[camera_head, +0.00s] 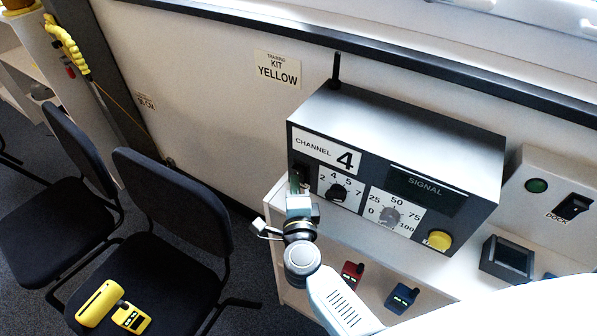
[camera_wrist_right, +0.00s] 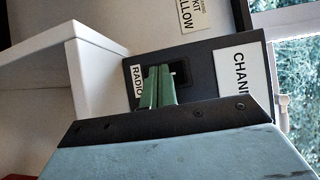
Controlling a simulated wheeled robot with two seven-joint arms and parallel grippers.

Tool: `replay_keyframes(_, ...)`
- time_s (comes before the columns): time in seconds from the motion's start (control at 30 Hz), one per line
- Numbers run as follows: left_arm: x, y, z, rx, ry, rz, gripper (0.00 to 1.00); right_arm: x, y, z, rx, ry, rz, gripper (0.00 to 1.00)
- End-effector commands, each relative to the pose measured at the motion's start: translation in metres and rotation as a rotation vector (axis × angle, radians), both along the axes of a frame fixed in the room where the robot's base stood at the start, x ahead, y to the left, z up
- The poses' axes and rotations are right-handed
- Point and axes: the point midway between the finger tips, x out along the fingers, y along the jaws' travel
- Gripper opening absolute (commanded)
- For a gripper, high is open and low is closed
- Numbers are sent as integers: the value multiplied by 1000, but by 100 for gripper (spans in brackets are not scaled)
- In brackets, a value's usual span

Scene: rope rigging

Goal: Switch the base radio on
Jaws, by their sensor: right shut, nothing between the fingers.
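The base radio (camera_head: 400,125) is a big dark grey box with a "CHANNEL 4" label, two dials, a dark "SIGNAL" window (camera_head: 427,189) and a yellow button. It stands on a white shelf unit. My right gripper (camera_head: 299,184) is at the lower left of its front, below the channel label. In the wrist view my right gripper's green fingers (camera_wrist_right: 158,72) are shut and empty, beside a dark switch recess (camera_wrist_right: 181,73) and a "RADIO" label (camera_wrist_right: 137,81). The fingers partly cover the recess; I cannot tell whether they touch it. My left gripper is not in view.
A panel with a green lamp and "DOCK" switch (camera_head: 573,206) stands right of the radio. Red (camera_head: 352,274) and blue (camera_head: 401,298) handsets sit on the shelf below.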

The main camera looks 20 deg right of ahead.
Motion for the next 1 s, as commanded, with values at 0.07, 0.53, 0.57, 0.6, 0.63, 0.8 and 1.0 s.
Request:
replay_keyframes(0.07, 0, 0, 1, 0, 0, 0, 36, 1, -1, 1, 0, 0, 0, 0)
replay_keyframes(0.53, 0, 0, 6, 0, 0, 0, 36, 4, -6, 4, -2, -2, -1, 0)
replay_keyframes(0.57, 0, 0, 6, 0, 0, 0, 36, 4, -6, 4, -2, -2, -2, 0)
replay_keyframes(0.6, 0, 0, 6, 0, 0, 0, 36, 5, -6, 5, -2, -2, -2, 0)
replay_keyframes(0.63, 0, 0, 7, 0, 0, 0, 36, 5, -7, 5, -2, -3, -2, 0)
replay_keyframes(0.8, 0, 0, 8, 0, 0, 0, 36, 7, -9, 7, -3, -4, -4, 0)
replay_keyframes(1.0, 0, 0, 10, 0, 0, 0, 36, 9, -13, 10, -4, -8, -8, 0)
